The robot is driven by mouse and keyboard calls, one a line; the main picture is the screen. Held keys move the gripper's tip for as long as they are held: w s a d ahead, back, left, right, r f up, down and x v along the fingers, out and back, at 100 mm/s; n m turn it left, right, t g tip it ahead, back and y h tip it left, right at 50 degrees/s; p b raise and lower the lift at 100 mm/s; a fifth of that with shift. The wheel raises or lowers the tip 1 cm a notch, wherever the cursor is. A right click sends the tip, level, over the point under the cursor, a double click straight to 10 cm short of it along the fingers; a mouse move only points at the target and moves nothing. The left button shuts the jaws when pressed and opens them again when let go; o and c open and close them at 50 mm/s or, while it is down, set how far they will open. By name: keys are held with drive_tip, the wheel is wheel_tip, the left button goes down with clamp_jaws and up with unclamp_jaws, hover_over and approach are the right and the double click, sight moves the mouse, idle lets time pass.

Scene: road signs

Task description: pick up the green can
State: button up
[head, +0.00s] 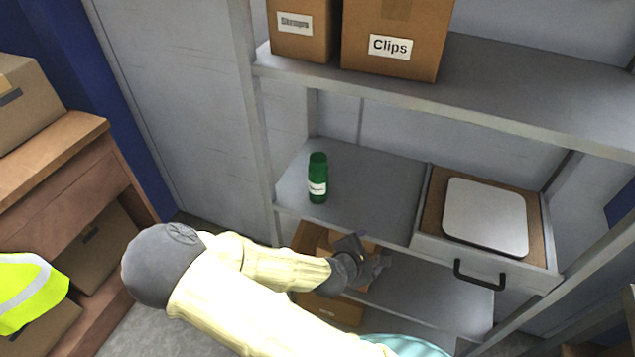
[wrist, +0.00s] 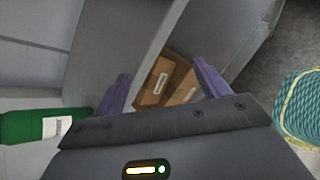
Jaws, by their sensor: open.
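The green can (head: 318,178) stands upright on the middle shelf (head: 375,205), toward its left end, with a white label facing out. In the wrist view the green can (wrist: 42,127) is at the left edge, outside the fingers and partly cut off. My gripper (head: 382,262) is in front of and below the shelf's front edge, to the lower right of the can and apart from it. In the wrist view my gripper (wrist: 160,85) is open, with nothing between its two purple fingers.
A drawer unit (head: 485,250) with a black handle and a pale square plate sits right of the can. Boxes (head: 395,40) stand on the upper shelf; more boxes (head: 330,308) lie below. A coil of teal rope (wrist: 300,105) is at right. The shelf around the can is clear.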

drive_tip(key=w+a+r+n+t, duration=0.2)
drive_tip(key=a+r+n+t, duration=0.1)
drive_tip(key=a+n+t, duration=0.15)
drive_tip(key=n+t+y+b, duration=0.2)
drive_tip(key=n+t+y, duration=0.3)
drive_tip(key=n, duration=0.4)
approach(318, 179)
drive_tip(key=s, duration=0.3)
drive_tip(key=shift+w+d, duration=0.1)
drive_tip(key=shift+w, duration=0.05)
drive_tip(key=w+p, duration=0.1)
drive_tip(key=w, duration=0.2)
drive_tip(key=w+p, duration=0.2)
drive_tip(key=w, duration=0.2)
drive_tip(key=w+p, duration=0.1)
drive_tip(key=w, duration=0.3)
drive_tip(key=shift+w+d+p, duration=0.1)
drive_tip(key=shift+d+p, duration=0.2)
drive_tip(key=shift+d, duration=0.1)
drive_tip(key=shift+w+f, duration=0.1)
drive_tip(key=shift+w, duration=0.3)
drive_tip(key=w+p, duration=0.3)
drive_tip(key=w, duration=0.1)
drive_tip(key=shift+w+d, duration=0.1)
drive_tip(key=shift+w, duration=0.5)
